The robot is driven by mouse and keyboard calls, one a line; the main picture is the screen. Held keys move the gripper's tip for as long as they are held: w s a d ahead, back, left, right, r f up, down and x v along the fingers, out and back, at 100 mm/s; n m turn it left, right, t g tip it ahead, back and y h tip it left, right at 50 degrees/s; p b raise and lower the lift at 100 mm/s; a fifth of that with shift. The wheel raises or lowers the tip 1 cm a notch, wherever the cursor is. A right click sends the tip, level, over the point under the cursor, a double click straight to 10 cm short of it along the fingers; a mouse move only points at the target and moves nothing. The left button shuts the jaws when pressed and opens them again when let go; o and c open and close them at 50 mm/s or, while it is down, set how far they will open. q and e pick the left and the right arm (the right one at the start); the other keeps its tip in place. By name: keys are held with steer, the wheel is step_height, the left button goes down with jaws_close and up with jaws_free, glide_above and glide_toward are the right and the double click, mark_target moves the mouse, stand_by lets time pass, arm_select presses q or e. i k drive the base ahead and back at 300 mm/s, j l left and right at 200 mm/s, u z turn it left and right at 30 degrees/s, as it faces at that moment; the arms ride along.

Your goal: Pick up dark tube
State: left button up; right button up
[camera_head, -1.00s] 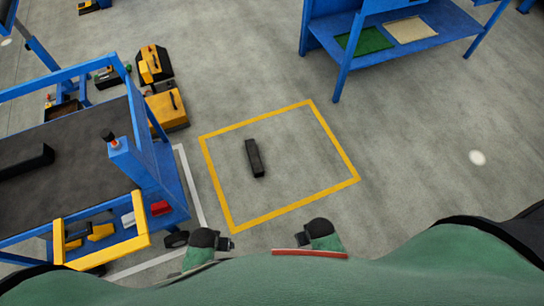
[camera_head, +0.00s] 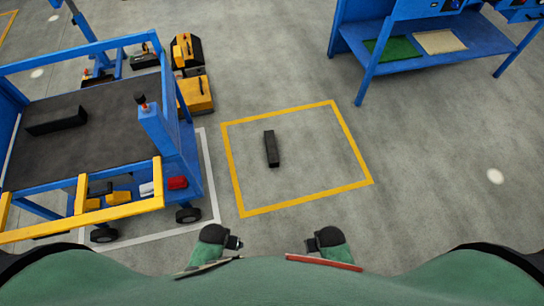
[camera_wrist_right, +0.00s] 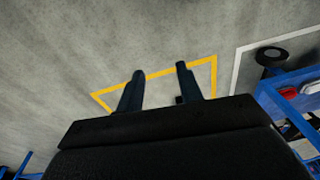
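A dark tube (camera_head: 271,149), black and oblong, lies on the floor inside a yellow outlined square in the head view. A second dark tube-like block (camera_head: 56,120) lies on the dark top of the blue cart at the left. My right gripper (camera_wrist_right: 160,70) shows in the right wrist view with its two fingers apart and nothing held between them. Beyond its fingers are the floor and the yellow outline; a small dark patch by the right finger is too hidden to identify.
The blue cart (camera_head: 165,135) with a yellow front rail (camera_head: 100,215) stands at the left. Yellow-black cases (camera_head: 195,94) stand behind it. A blue workbench (camera_head: 470,45) stands at the back right. The floor around the yellow square (camera_head: 306,207) is clear, especially to the right.

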mark_target(273, 155)
steer(key=i+l, duration=0.15)
steer(key=l, duration=0.25)
steer(key=i+l, duration=0.15)
steer(key=l, duration=0.2)
steer(key=i+l, duration=0.15)
steer(key=l, duration=0.25)
steer(key=i+l, duration=0.2)
steer(key=l, duration=0.2)
steer(key=i+l, duration=0.15)
steer(key=l, duration=0.2)
steer(key=i+l, duration=0.15)
steer(key=l, duration=0.25)
steer(key=u, duration=0.05)
